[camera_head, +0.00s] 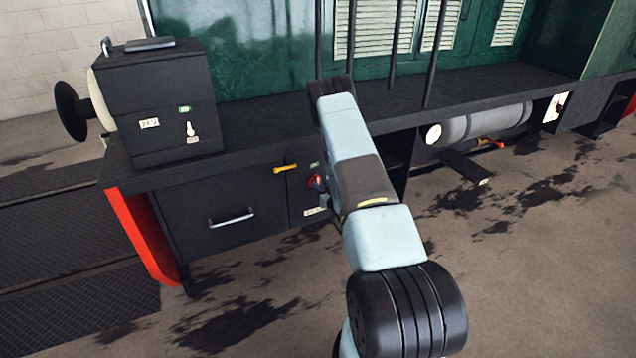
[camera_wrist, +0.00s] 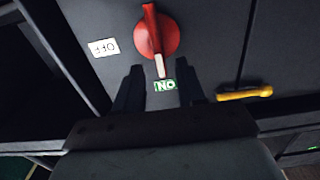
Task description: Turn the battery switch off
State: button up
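The battery switch is a red rotary knob (camera_wrist: 157,34) on a dark panel, seen upside down in the wrist view. Its white-tipped pointer (camera_wrist: 160,66) points at the green ON label (camera_wrist: 164,85). A white OFF label (camera_wrist: 104,47) sits to the left of the knob. In the head view the red knob (camera_head: 315,182) shows beside my arm, partly covered by it. My gripper (camera_wrist: 161,84) is open and empty, its two fingers on either side of the ON label, short of the knob.
A yellow handle (camera_wrist: 245,93) is on the panel right of my fingers in the wrist view. A drawer with a metal handle (camera_head: 231,218) and a black 24 V box (camera_head: 160,95) are at the left. A grey tank (camera_head: 485,122) lies under the running board. The floor is open.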

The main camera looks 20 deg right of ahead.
aim_at(318, 181)
jog(key=shift+w, duration=1.7)
jog(key=shift+c, duration=0.2)
grip_shut()
